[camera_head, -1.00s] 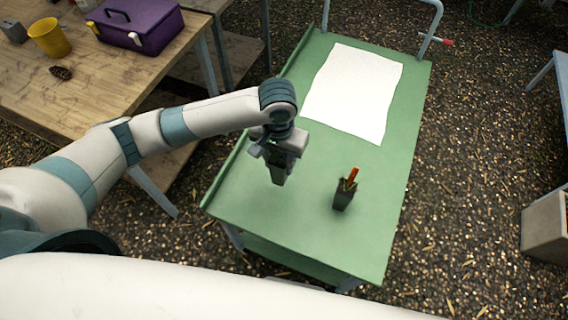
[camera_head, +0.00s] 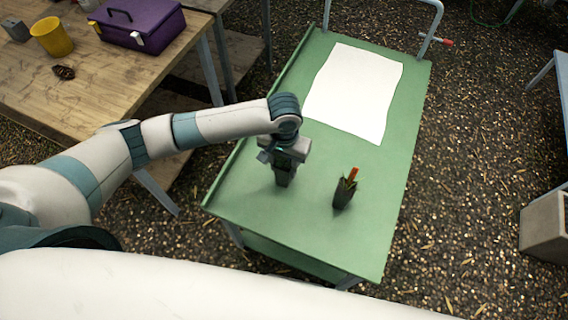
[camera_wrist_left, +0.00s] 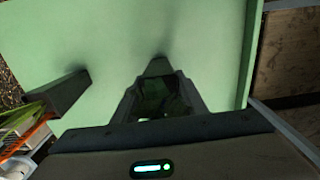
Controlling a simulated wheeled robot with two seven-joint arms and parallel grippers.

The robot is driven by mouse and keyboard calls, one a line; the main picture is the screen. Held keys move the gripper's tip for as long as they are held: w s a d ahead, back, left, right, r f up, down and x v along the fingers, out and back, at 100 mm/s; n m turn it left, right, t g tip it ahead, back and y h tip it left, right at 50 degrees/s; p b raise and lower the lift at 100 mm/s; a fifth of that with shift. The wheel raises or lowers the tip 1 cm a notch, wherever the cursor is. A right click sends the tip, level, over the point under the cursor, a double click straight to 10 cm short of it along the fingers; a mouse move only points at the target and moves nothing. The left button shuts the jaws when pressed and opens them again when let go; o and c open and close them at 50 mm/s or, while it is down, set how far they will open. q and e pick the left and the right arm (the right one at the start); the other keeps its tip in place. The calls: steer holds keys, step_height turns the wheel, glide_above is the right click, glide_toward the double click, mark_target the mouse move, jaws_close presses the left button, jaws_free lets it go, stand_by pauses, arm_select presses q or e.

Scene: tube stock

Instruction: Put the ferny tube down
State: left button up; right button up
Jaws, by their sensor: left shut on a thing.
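My left gripper (camera_head: 285,168) points down over the left-middle of the green cart top (camera_head: 265,225). It is shut on a dark tapered tube (camera_wrist_left: 157,67), whose narrow end points at the cart top in the left wrist view. The gripper hides most of this tube and its foliage is hard to make out. I cannot tell whether its bottom touches the cart. A second dark tube (camera_head: 342,197) with green leaves and an orange-red tag stands on the cart to the right of the gripper, apart from it. It also shows in the left wrist view (camera_wrist_left: 64,92).
A white sheet (camera_head: 355,90) lies on the cart's far half. The wooden table (camera_head: 120,85) at left holds a purple toolbox (camera_head: 140,28), a yellow pot (camera_head: 52,37) and a pine cone (camera_head: 63,72). The cart's near-left area is bare.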

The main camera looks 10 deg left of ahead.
arm_select(q)
steer(key=shift+f, duration=0.1)
steer(key=o, duration=1.2)
steer(key=shift+c, duration=0.2)
steer(key=shift+r, duration=0.55)
step_height(320, 180, up, 11)
steer(key=shift+b, duration=0.95)
steer(key=shift+s, duration=0.15)
